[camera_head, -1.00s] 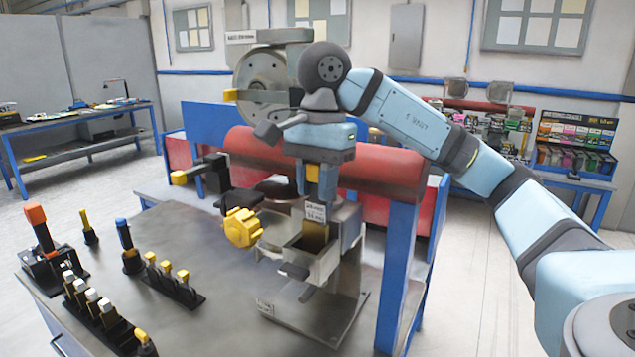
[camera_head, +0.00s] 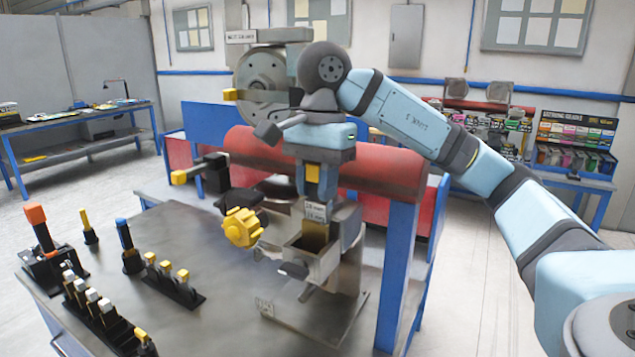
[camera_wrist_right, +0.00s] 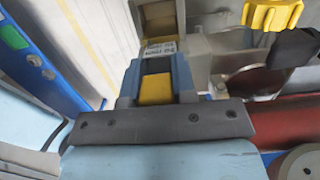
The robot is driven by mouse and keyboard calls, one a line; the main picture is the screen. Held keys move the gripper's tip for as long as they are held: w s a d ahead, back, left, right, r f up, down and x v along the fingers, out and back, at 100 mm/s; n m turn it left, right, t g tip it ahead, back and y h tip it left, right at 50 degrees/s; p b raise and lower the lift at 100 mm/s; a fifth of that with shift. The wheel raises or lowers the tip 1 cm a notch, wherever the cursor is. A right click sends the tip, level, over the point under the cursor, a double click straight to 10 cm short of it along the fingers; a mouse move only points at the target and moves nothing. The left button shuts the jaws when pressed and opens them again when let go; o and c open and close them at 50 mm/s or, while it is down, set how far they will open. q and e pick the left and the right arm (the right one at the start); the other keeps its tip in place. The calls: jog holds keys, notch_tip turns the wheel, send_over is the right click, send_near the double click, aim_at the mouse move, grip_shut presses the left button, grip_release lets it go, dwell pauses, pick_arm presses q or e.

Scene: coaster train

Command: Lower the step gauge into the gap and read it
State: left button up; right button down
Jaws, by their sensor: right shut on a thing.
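My right gripper (camera_head: 321,183) points down and is shut on the yellow top of the step gauge (camera_head: 313,236). The gauge has a white label with mm marks under the jaws. Its brass-coloured lower part stands upright inside the open top of the grey metal fixture (camera_head: 328,268); its lower end is hidden by the fixture's walls. In the right wrist view the yellow grip (camera_wrist_right: 156,89) sits between the two blue fingers, with the label just beyond. The label is too small to read surely. My left gripper is not in view.
A yellow knob (camera_head: 242,227) is left of the fixture. Racks of yellow- and white-topped pieces (camera_head: 105,312) and an orange-topped tool (camera_head: 40,222) stand on the bench's left. A red cylinder (camera_head: 385,172) and blue post (camera_head: 396,275) are close by. The bench's middle is clear.

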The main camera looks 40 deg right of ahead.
jog(key=shift+a+f, duration=0.1)
dwell(0.3)
jog(key=shift+r+p, duration=2.5)
jog(key=shift+r, duration=0.1)
jog(key=shift+r+p, duration=2.45)
jog(key=shift+r, duration=0.05)
jog(key=shift+r+p, duration=0.95)
jog(key=shift+r, duration=0.05)
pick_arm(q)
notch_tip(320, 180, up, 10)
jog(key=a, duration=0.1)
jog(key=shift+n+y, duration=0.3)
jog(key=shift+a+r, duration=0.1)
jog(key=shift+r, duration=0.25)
